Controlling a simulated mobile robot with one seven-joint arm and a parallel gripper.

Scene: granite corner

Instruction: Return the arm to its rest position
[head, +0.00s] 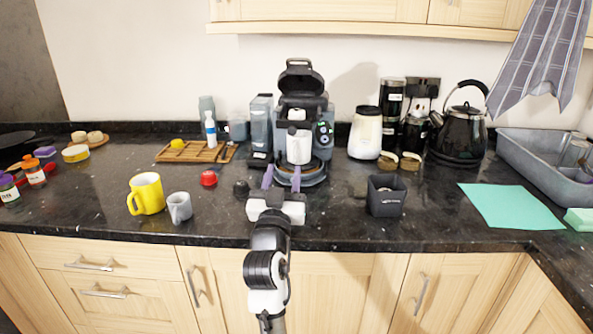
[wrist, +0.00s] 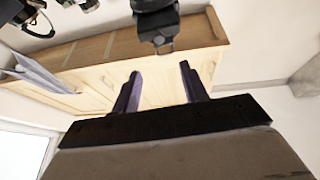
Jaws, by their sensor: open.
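My gripper (head: 282,178) is open, with its two purple fingers apart and nothing visible between them. In the head view it is held in front of the coffee machine (head: 301,100), near the counter's front part. The machine's lid is up, and a white container (head: 298,146) sits in its middle. In the wrist view my gripper (wrist: 157,88) points towards pale wooden cabinets (wrist: 100,82), and its fingers are empty. My arm reaches up from the bottom of the head view.
Near my gripper are a dark grey box (head: 386,198) at right, a grey mug (head: 179,208), a yellow mug (head: 147,194) and a red item (head: 208,178) at left. A kettle (head: 462,130) stands further right. Bare counter (head: 440,220) lies right of the box.

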